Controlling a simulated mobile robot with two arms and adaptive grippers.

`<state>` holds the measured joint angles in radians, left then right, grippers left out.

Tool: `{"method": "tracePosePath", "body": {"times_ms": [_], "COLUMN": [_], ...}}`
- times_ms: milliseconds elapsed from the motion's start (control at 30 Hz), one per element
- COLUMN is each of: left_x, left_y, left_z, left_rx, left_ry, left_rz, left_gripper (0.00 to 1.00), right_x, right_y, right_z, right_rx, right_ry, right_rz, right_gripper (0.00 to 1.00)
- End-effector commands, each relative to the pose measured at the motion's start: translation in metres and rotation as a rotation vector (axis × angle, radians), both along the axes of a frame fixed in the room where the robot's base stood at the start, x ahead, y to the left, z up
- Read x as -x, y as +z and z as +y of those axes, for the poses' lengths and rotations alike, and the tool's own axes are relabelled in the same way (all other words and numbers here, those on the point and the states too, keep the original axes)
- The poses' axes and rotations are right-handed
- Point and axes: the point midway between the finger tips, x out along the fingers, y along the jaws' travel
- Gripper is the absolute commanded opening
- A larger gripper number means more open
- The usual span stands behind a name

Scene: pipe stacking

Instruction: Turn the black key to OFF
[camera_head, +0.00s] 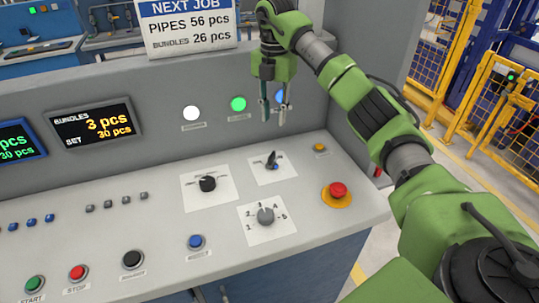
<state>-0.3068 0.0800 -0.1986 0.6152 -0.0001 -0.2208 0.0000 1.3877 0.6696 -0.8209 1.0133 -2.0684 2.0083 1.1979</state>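The plate's lettering is too small to read, so I cannot tell which position the key points to. My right gripper (274,114) hangs with its fingers down, above and behind the key in the picture. Its fingers are apart, with nothing between them, and do not touch the key. My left gripper is not in view.
A black knob (207,184), a grey numbered knob (265,215) and a red emergency button (337,190) surround the key. White and green lamps (238,104) sit on the upright panel behind. A blue lamp is partly hidden by my gripper. Push buttons line the front.

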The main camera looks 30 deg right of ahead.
Motion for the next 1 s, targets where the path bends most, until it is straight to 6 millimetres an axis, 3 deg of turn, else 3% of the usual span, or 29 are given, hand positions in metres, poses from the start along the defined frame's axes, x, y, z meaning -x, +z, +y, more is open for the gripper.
{"method": "tracePosePath", "body": {"times_ms": [167, 633, 800, 1000], "left_x": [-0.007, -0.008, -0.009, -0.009], "left_y": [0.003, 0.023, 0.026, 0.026], "left_z": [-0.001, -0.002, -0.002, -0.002], "left_rx": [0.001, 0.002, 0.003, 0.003], "left_ry": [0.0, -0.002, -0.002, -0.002], "left_rz": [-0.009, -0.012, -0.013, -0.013], "left_gripper": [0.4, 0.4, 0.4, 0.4], "right_x": [0.001, 0.002, 0.001, 0.001], "right_y": [-0.02, -0.113, -0.131, -0.138], "right_z": [0.0, 0.0, 0.0, 0.0], "right_rx": [0.0, -0.002, 0.0, -0.001], "right_ry": [0.001, 0.002, 0.0, 0.001], "right_rz": [0.004, 0.003, 0.001, -0.001], "right_gripper": [0.24, 0.24, 0.24, 0.24]}}
